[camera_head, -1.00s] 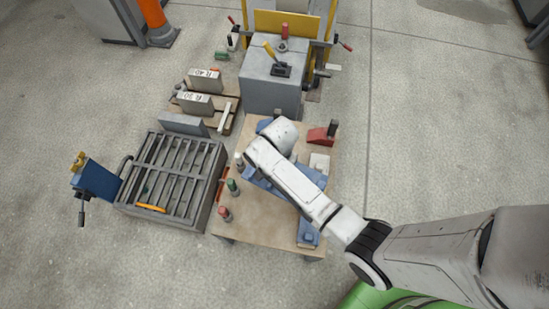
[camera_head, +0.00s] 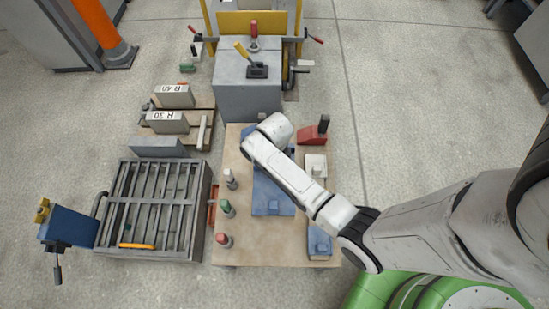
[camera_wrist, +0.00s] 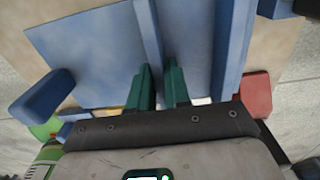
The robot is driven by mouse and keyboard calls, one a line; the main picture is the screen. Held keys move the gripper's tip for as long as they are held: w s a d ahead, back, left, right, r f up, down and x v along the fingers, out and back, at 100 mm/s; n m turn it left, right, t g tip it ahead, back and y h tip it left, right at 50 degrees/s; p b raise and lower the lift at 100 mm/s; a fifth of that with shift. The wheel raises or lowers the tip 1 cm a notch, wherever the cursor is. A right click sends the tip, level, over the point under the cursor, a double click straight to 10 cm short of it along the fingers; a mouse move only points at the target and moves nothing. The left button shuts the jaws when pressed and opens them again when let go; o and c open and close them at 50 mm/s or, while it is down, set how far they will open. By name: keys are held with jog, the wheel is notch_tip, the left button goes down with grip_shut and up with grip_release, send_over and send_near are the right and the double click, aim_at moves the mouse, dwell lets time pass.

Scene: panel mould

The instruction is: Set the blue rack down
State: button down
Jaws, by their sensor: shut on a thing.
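The blue rack (camera_head: 272,198) is a flat plate with raised ribs, over the wooden table; part of it is hidden under my arm in the head view. In the wrist view the rack (camera_wrist: 95,52) fills much of the upper picture. My gripper (camera_wrist: 158,78) has two green fingers, shut on an upright blue rib of the rack. In the head view my gripper is hidden beneath my white wrist. I cannot tell whether the rack touches the table or hangs just above it.
The table (camera_head: 265,248) also bears bottles with white, green (camera_head: 226,208) and red (camera_head: 223,240) tops at left, and a red block (camera_head: 313,134), a pale block (camera_head: 315,165) and a small blue block (camera_head: 319,243) at right. A slatted grey frame (camera_head: 205,200) stands left, a grey machine (camera_head: 248,95) behind.

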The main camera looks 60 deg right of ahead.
jog(key=shift+f+b, duration=0.85)
jog(key=shift+f, duration=1.9)
jog(key=shift+f, duration=0.1)
jog(key=c, duration=1.1)
grip_release()
